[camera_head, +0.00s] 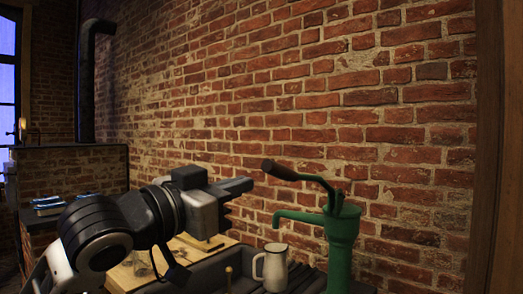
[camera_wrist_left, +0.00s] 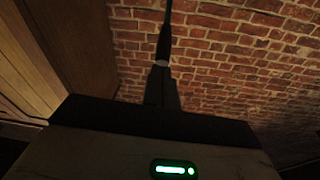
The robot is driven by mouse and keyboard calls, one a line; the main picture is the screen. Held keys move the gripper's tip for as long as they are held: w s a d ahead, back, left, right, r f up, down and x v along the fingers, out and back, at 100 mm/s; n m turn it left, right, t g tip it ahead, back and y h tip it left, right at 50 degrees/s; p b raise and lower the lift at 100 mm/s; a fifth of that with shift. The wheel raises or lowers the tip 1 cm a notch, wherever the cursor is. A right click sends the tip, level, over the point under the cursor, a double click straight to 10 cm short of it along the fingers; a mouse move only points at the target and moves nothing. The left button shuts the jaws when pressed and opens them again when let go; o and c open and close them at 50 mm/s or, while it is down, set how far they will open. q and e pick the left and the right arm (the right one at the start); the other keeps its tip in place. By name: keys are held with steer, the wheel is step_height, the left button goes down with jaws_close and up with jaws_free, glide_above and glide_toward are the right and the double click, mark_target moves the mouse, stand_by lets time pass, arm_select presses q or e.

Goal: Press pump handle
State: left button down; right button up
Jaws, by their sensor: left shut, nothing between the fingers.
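The green hand pump (camera_head: 342,243) stands at the right in the head view, with its spout (camera_head: 300,217) pointing left. Its handle is a curved lever ending in a dark grip (camera_head: 281,170), raised above the spout. My left gripper (camera_head: 248,184) is shut and empty, just left of the grip at about the same height, with a small gap in the picture. In the left wrist view the shut fingers (camera_wrist_left: 162,88) point toward the dark handle (camera_wrist_left: 164,45). Whether they touch it cannot be told. My right gripper is out of view.
A pale mug (camera_head: 271,268) stands in the dark basin (camera_head: 205,270) below the spout. A wooden board (camera_head: 128,275) lies to its left, partly behind my arm. A brick wall (camera_head: 330,100) runs close behind the pump. The air above the pump is clear.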

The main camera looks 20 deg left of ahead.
arm_select(q)
steer(key=s+r, duration=0.3)
steer(key=r, duration=0.3)
steer(key=shift+s+a+r+m+t, duration=0.3)
steer(key=shift+s+m, duration=0.05)
steer(key=shift+m, duration=0.05)
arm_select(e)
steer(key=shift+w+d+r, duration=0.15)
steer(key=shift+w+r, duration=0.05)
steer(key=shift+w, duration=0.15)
arm_select(q)
steer(key=w+d+f+p, duration=0.2)
steer(key=w+d+p, duration=0.1)
steer(key=w, duration=0.5)
steer(key=shift+w, duration=0.4)
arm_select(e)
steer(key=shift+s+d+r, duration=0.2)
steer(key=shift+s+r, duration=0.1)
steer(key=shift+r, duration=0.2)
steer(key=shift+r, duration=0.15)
arm_select(q)
steer(key=shift+f, duration=0.15)
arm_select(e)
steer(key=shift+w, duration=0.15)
